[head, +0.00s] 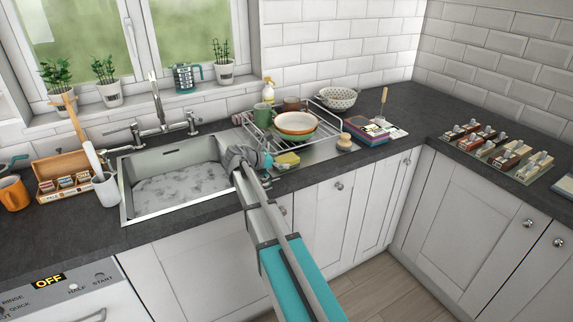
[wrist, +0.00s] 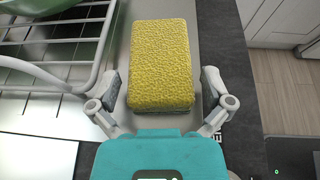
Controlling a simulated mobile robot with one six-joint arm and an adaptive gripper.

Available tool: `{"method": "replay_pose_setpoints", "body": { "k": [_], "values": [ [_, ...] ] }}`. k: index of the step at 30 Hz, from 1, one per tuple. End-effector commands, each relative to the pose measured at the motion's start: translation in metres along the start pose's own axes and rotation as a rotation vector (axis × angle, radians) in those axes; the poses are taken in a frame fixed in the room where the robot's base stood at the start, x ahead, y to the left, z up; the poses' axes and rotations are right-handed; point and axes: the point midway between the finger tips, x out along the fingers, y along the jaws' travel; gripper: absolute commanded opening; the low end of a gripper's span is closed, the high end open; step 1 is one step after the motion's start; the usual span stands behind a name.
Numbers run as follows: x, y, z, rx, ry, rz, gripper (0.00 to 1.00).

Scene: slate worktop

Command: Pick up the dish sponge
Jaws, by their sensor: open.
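The dish sponge (head: 288,159) is a yellow block lying on the metal drainer to the right of the sink. In the wrist view the sponge (wrist: 161,64) fills the upper middle, with its textured yellow top facing me. My gripper (wrist: 163,92) is open, with one finger on each side of the sponge's near end. Gaps show between the fingers and the sponge in that view. In the head view my gripper (head: 262,160) is just left of the sponge, at the sink's right edge. The sponge's underside is hidden.
A wire dish rack (head: 325,133) with a bowl (head: 296,123) stands right behind the sponge; its wires (wrist: 85,75) run close to my left finger. The sink (head: 178,176) lies to the left. A round brush (head: 344,142) and books (head: 367,131) are to the right.

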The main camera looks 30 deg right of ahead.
Motion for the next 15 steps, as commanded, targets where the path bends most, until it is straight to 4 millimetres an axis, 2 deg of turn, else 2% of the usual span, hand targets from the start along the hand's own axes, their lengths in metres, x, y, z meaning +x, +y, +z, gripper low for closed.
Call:
{"method": "replay_pose_setpoints", "body": {
  "k": [15],
  "values": [
    [-0.0003,0.0000,0.0002,0.000,0.000,0.000,0.98]
  ]
}}
